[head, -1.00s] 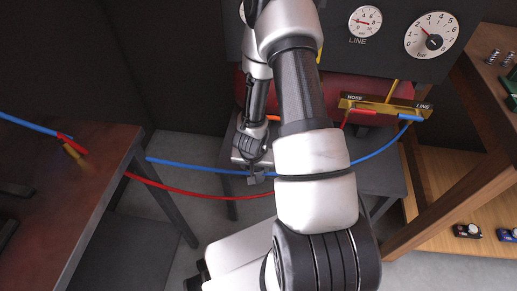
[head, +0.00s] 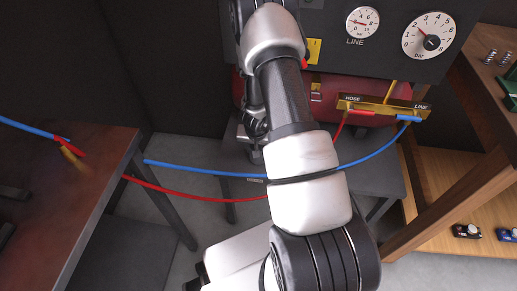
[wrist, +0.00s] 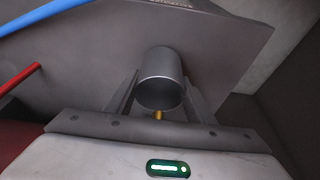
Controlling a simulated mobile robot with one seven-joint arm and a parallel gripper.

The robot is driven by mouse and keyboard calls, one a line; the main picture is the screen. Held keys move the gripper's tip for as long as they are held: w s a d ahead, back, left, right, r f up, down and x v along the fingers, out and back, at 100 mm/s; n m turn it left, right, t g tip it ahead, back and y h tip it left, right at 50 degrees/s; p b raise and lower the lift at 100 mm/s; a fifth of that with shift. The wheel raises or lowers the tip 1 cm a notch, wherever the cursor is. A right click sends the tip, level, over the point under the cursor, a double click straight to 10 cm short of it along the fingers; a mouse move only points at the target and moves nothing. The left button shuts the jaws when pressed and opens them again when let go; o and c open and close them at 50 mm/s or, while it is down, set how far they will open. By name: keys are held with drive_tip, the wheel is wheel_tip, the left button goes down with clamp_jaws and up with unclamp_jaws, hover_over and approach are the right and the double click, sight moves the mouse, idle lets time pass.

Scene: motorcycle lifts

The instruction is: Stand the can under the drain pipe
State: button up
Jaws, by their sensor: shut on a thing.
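In the wrist view a plain grey metal can (wrist: 161,85) sits between the two fingers of my gripper (wrist: 160,78), which is shut on it. A small brass-coloured tip (wrist: 158,115) shows just beyond the can's near edge. I cannot tell whether it is the drain pipe or whether it touches the can.
A grey table (head: 380,180) stands under the panel, with a red tank (head: 325,100) behind. A brass manifold (head: 380,107) carries a red hose (head: 240,200) and a blue hose (head: 210,170) that cross the front. Wooden shelving (head: 470,180) is at right, a brown table (head: 60,190) at left.

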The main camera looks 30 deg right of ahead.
drive_tip(key=shift+f, duration=0.2)
drive_tip(key=o, duration=1.1)
drive_tip(key=shift+r, duration=0.15)
